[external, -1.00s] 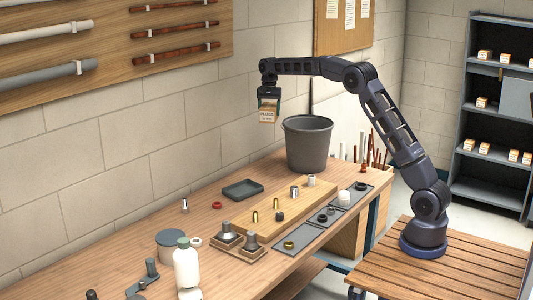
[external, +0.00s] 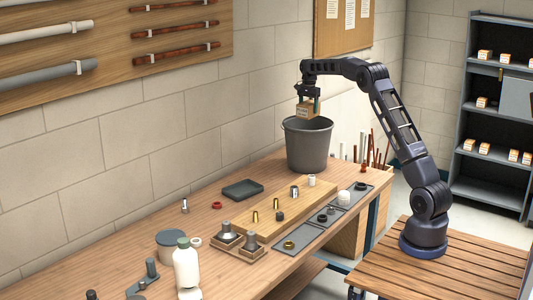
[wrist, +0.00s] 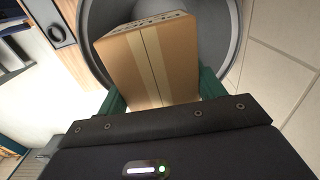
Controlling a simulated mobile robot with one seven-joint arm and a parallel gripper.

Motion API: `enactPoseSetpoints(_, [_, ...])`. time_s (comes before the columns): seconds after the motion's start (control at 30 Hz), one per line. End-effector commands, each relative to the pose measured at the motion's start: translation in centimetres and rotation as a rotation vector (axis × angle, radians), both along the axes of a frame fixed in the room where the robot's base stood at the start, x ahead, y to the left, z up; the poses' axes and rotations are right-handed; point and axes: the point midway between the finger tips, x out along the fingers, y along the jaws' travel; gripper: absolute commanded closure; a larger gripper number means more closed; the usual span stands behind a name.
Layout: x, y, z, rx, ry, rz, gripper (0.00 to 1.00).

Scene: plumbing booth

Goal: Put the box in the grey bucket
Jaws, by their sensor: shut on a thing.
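The box (external: 305,110) is small and brown cardboard with a printed label. My gripper (external: 308,102) is shut on it and holds it just above the grey bucket (external: 307,148), over its open top. In the wrist view the box (wrist: 150,62) sits between the green fingers of my gripper (wrist: 160,95), with a pale tape strip down its side. The rim and inner wall of the grey bucket (wrist: 226,40) show behind and around the box. The bucket stands upright at the far end of the workbench. The bucket's floor is mostly hidden.
The wooden workbench (external: 130,262) carries a dark shallow tray (external: 243,189), a wooden board (external: 265,212) with small fittings, and a white bottle (external: 186,265). A wall stands behind the bucket. Copper rods (external: 376,150) stand to its right.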

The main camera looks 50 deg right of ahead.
Motion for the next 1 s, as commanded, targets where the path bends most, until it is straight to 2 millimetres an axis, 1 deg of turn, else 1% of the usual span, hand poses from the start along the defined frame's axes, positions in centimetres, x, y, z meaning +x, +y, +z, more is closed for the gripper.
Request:
enactPoseSetpoints(0.03, [-0.1, -0.1, -1.2, 0.001, 0.002, -0.002, 0.63])
enactPoseSetpoints(0.2, [-0.1, -0.1, -4.7, 0.001, 0.002, -0.002, 0.63])
enactPoseSetpoints(0.3, [-0.1, -0.2, -6.4, 0.000, 0.000, -0.002, 0.63])
enactPoseSetpoints(0.47, [-0.1, -0.2, -8.2, -0.001, 0.000, -0.002, 0.63])
enactPoseSetpoints(0.57, [-0.1, -0.2, -9.9, 0.000, 0.002, -0.001, 0.63])
enactPoseSetpoints(1.0, [-0.1, -0.1, -19.4, 0.000, 0.001, -0.001, 0.63])
